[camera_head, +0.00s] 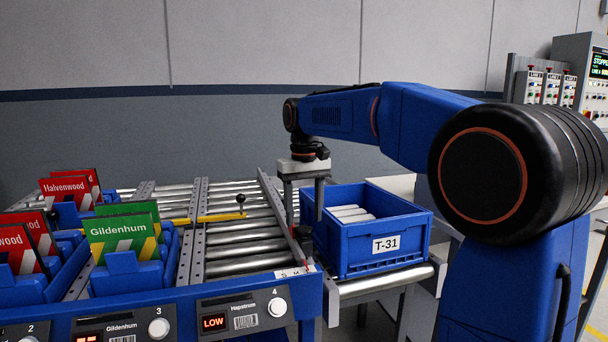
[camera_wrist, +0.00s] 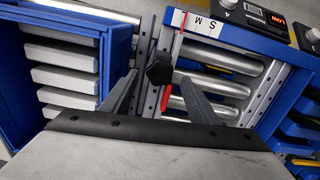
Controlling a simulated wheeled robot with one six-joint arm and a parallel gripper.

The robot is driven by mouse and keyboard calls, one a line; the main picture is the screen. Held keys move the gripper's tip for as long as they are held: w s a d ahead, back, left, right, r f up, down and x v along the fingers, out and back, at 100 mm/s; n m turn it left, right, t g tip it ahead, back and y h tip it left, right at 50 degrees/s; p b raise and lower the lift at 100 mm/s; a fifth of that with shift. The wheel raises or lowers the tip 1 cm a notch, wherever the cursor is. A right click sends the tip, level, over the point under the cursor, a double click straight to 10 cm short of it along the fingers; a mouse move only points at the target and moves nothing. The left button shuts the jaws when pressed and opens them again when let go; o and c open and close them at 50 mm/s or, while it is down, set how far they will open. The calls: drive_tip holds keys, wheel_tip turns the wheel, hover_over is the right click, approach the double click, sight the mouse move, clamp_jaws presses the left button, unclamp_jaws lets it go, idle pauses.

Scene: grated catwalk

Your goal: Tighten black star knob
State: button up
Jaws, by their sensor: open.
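The black star knob (camera_wrist: 159,70) sits on a perforated grey rail at the side of the roller lane, near the S M scale label (camera_wrist: 202,24). In the head view the knob (camera_head: 302,232) is small and dark, just below my gripper (camera_head: 304,222). My gripper points down with its two fingers apart and nothing between them that I can see it hold. In the wrist view my gripper (camera_wrist: 156,76) has its fingertips on either side of the knob's near edge. I cannot tell whether they touch it. A red pointer (camera_wrist: 166,97) shows below the knob.
A blue T-31 crate (camera_head: 363,262) with pale items stands close right of the knob. Roller lanes (camera_head: 238,240) lie left, with a yellow bar and black ball handle (camera_head: 240,199). Blue bins with red and green cards (camera_head: 122,238) stand further left. A LOW display (camera_head: 213,322) is in front.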

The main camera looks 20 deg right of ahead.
wheel_tip(320, 180, up, 15)
drive_tip(key=shift+f, duration=0.2)
idle(0.4)
drive_tip(key=n+t+y, duration=0.3)
drive_tip(key=n, duration=0.6)
approach(305, 229)
drive_tip(key=shift+y, duration=0.3)
drive_tip(key=x, duration=0.7)
drive_tip(key=shift+w+d+f, duration=0.15)
drive_tip(key=shift+w+f, duration=0.05)
drive_tip(key=shift+f, duration=0.2)
drive_tip(key=c, duration=1)
